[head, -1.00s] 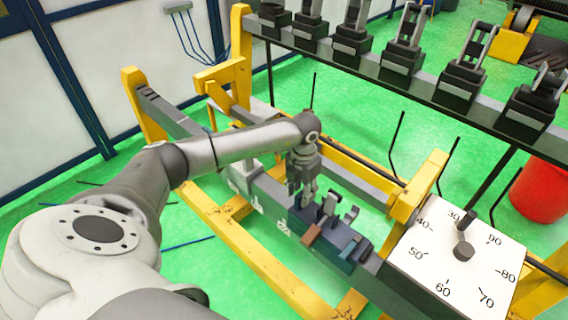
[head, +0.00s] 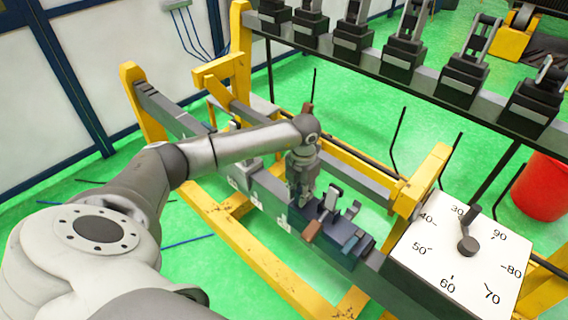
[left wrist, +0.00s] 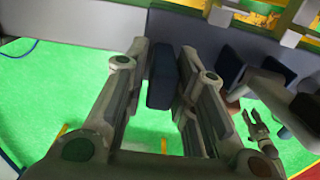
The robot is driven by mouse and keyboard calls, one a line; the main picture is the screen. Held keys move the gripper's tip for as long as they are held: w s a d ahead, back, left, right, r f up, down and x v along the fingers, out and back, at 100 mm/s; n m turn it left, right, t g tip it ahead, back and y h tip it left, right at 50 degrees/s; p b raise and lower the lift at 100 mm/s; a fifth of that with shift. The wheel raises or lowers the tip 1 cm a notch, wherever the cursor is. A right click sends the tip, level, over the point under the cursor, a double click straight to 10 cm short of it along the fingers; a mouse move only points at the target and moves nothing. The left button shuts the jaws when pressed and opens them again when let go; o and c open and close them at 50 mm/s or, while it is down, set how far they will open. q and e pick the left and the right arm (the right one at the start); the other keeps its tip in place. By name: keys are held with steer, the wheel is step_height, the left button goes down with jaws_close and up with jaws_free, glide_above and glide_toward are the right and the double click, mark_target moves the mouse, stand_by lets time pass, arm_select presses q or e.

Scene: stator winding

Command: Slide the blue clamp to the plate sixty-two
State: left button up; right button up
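My left gripper (head: 300,203) points down at the grey beam, just left of a dark blue clamp assembly (head: 344,238) with upright levers. In the left wrist view, its two fingers (left wrist: 164,65) stand apart, one on each side of a dark blue block (left wrist: 162,82). I see no clear grip on the block, and contact is hard to judge. White plates (head: 257,200) with marks line the beam's side to the left of the gripper; their numbers are too small to read. My right gripper is not in view.
A brown tab (head: 311,232) and a teal tab (head: 363,247) stick out at the clamp assembly. A white dial panel (head: 425,262) stands at the right. A yellow frame (head: 262,255) surrounds the beam. Several black clamps (head: 462,78) line a rack behind, near a red bin (head: 543,188).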

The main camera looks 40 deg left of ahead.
arm_select(q)
steer(key=a+b, duration=0.1)
steer(key=a, duration=0.1)
steer(key=a+b, duration=0.1)
steer(key=a, duration=0.2)
steer(key=a+b, duration=0.1)
steer(key=a, duration=0.2)
steer(key=shift+w+a, duration=0.25)
steer(key=shift+w, duration=0.05)
steer(key=a+b, duration=0.1)
steer(key=a, duration=0.3)
steer(key=shift+w+a+b, duration=0.15)
steer(key=shift+w+b, duration=0.05)
steer(key=shift+b, duration=0.15)
steer(key=shift+a, duration=0.2)
steer(key=shift+a, duration=0.35)
steer(key=shift+d, duration=0.2)
steer(key=shift+o, duration=0.3)
steer(key=shift+o, duration=1.2)
